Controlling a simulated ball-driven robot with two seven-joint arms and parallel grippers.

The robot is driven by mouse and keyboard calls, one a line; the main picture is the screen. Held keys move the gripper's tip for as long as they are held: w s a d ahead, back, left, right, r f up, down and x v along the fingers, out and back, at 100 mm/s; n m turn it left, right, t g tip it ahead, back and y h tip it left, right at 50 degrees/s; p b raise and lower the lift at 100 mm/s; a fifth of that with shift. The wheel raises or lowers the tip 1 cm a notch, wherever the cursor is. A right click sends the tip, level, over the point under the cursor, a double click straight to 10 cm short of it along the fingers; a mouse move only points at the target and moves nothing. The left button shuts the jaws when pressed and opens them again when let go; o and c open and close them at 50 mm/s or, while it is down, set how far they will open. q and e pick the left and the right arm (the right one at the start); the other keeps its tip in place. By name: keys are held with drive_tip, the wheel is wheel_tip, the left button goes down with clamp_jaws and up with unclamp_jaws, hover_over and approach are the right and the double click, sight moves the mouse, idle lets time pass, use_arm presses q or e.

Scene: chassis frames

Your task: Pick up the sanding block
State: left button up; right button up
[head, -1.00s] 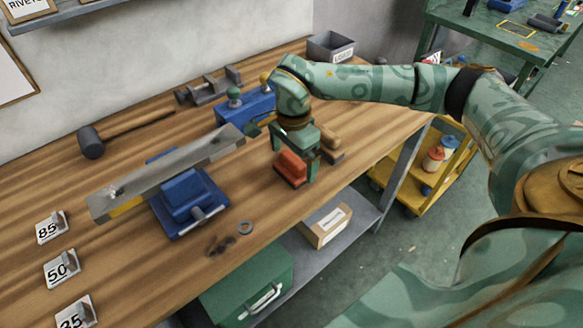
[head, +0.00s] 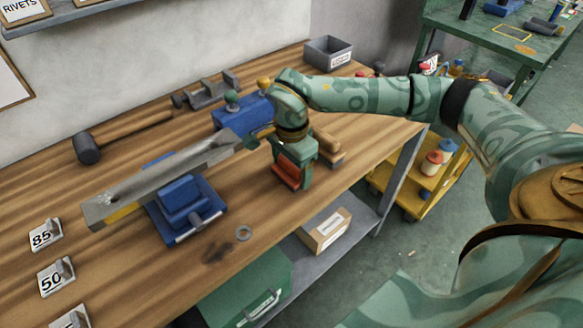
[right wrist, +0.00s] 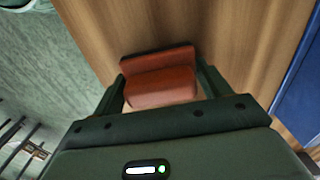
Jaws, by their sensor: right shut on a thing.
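The sanding block (head: 287,171) is red-orange with a dark base and stands on the wooden workbench near its front edge. My right gripper (head: 291,180) has come down over it from above, one finger on either side. In the right wrist view the block (right wrist: 160,84) sits between the two fingers (right wrist: 160,92), which are shut on it. The gripper body hides part of the block in the head view. The block appears to be still at bench height; I cannot tell whether it touches the wood. My left gripper is not in view.
A blue vise (head: 183,208) clamps a long metal bar (head: 150,186) to the left. A wooden-handled brush (head: 327,148) lies close behind my right gripper. A mallet (head: 88,148) lies at the back left.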

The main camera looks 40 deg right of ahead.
drive_tip(key=r, duration=0.1)
drive_tip(key=r+p, duration=0.1)
drive_tip(key=r, duration=0.1)
drive_tip(key=shift+s+r, duration=0.25)
drive_tip(key=shift+r, duration=0.05)
drive_tip(key=s+r+p, duration=0.1)
drive_tip(key=r, duration=0.1)
drive_tip(key=s+r+p, duration=0.1)
drive_tip(key=s+r, duration=0.1)
drive_tip(key=shift+s+a+r, duration=0.1)
drive_tip(key=shift+s+a, duration=0.05)
drive_tip(key=shift+s, duration=0.05)
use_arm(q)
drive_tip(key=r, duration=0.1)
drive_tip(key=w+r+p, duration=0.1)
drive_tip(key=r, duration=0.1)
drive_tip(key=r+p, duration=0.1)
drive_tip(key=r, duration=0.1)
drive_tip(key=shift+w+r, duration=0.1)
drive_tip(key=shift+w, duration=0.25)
use_arm(e)
drive_tip(key=s+a+r, duration=0.1)
drive_tip(key=s+r, duration=0.3)
drive_tip(key=s, duration=0.6)
drive_tip(key=shift+r, duration=0.25)
